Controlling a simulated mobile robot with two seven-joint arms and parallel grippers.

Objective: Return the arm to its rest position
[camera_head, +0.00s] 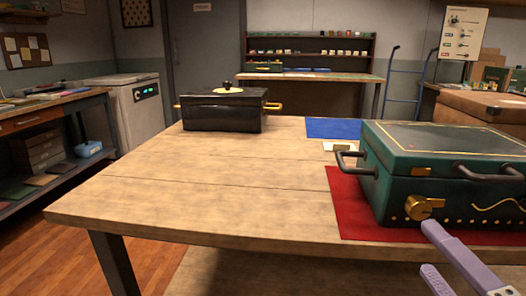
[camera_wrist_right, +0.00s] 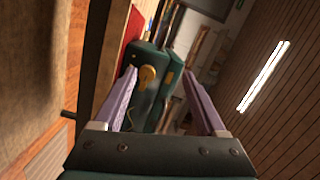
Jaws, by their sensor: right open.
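My right gripper (camera_head: 447,262) comes in at the lower right of the head view, in front of the green case and apart from it. Its two lilac fingers are spread and empty. In the right wrist view the open fingers (camera_wrist_right: 155,92) frame the green case (camera_wrist_right: 148,95) beyond them. In the head view the green case (camera_head: 395,190) with dark handles and a brass latch (camera_head: 424,208) sits closed on a red mat (camera_head: 350,205). My left gripper is not in view.
The wooden table (camera_head: 200,190) is bare in its middle and front left. A black box (camera_head: 222,112) with brass handles stands at its back left. A blue mat (camera_head: 342,128) and a small pale card (camera_head: 338,147) lie near the green case.

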